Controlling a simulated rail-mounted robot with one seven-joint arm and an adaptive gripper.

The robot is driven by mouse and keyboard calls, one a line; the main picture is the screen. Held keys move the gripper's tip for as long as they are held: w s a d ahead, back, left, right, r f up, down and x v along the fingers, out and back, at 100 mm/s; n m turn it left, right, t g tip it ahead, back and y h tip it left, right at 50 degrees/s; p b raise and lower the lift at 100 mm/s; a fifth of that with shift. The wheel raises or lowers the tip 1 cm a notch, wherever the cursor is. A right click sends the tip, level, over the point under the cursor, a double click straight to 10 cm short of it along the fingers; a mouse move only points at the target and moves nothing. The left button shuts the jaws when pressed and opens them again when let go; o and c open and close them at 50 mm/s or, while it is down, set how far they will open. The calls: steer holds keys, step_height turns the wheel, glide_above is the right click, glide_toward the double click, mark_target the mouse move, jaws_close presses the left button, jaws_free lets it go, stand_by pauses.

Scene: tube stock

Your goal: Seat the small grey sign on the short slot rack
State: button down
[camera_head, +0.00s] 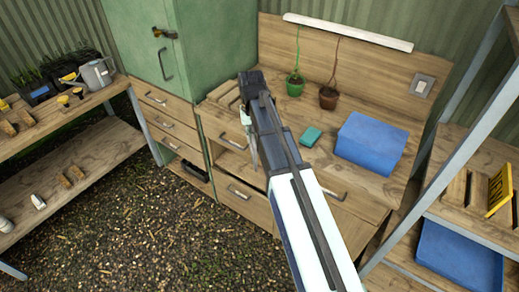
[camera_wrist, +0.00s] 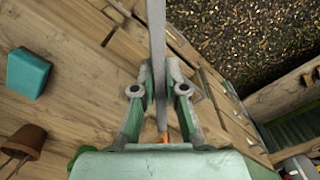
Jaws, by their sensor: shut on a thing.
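My gripper (camera_wrist: 160,88) is shut on a thin grey plate, the small grey sign (camera_wrist: 157,35), which shows nearly edge-on between the fingers in the wrist view. In the head view my gripper (camera_head: 248,125) hangs over the front left part of the workbench, and the sign cannot be told apart from the fingers there. A slotted wooden rack (camera_head: 224,94) lies at the bench's left end, beside the green cabinet. Wooden pieces, likely part of that rack, show in the wrist view (camera_wrist: 126,42), left of the sign and apart from it.
A teal box (camera_head: 311,137), a blue bin (camera_head: 371,143), a green pot (camera_head: 295,85) and a brown pot (camera_head: 328,98) stand on the bench. A yellow sign (camera_head: 499,190) stands on the right shelf. The tall green cabinet (camera_head: 165,40) stands close left.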

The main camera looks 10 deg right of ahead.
steer(key=w+a+r+m, duration=0.1)
steer(key=w+a+r, duration=0.15)
steer(key=w, duration=0.55)
steer(key=w+a+r+m, duration=0.1)
steer(key=w+r, duration=0.3)
steer(key=w, duration=0.5)
steer(key=w+d+r+m+p, duration=0.1)
steer(key=w+d+m, duration=0.1)
steer(key=w, duration=0.7)
steer(key=w+d+r+m, duration=0.1)
steer(key=w+d+m, duration=0.2)
steer(key=w+m, duration=0.2)
steer(key=w, duration=0.3)
steer(key=shift+w+r+p, duration=0.15)
steer(key=shift+w+p, duration=0.2)
steer(key=shift+p, duration=0.05)
step_height(320, 180, down, 6)
steer(key=b, duration=0.2)
steer(key=shift+f, duration=0.2)
steer(key=c, duration=1.1)
jaws_free()
steer(key=shift+c, duration=0.2)
steer(key=shift+r, duration=0.1)
